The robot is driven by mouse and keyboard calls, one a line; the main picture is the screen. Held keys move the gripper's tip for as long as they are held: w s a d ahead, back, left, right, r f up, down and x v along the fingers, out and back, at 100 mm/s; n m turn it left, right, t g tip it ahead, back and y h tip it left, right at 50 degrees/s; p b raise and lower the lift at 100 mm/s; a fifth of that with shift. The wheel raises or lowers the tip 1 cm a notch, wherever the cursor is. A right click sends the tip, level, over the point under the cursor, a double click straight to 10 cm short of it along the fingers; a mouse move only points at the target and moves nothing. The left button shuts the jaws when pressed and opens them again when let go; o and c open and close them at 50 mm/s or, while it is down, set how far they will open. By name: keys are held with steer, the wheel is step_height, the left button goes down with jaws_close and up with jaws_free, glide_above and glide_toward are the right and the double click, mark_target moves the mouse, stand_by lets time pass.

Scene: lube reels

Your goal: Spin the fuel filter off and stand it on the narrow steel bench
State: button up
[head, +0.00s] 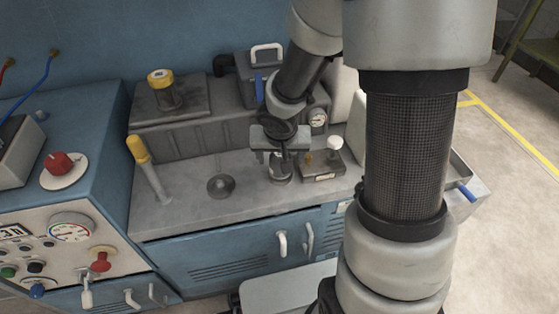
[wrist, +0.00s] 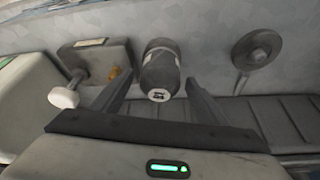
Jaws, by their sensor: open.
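The fuel filter appears to be the small grey and dark canister (wrist: 160,72) with a label on its end, seen end-on in the wrist view. In the head view it shows just under my gripper (head: 280,168), low over the grey worktop. My gripper (wrist: 160,84) is open, with one finger on each side of the canister and visible gaps between. In the head view my gripper (head: 280,146) points down at it, and its wrist hides the canister's top. I cannot tell for sure which surface is the narrow steel bench.
A pressure gauge (head: 318,119) is behind. The front-left worktop (head: 190,217) is clear.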

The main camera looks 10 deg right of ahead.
steer(key=shift+w+f, duration=0.1)
steer(key=shift+f, duration=0.2)
steer(key=c, duration=1.3)
steer(key=shift+r+n+p, duration=0.2)
steer(key=shift+n+p, duration=0.2)
steer(key=shift+p, duration=0.05)
steer(key=shift+n+y+p, duration=0.6)
steer(key=shift+n+p, duration=0.35)
steer(key=shift+n, duration=0.05)
steer(key=shift+f+b, duration=0.2)
steer(key=shift+b, duration=0.1)
steer(key=shift+r+p, duration=3.55)
steer(key=shift+r, duration=0.25)
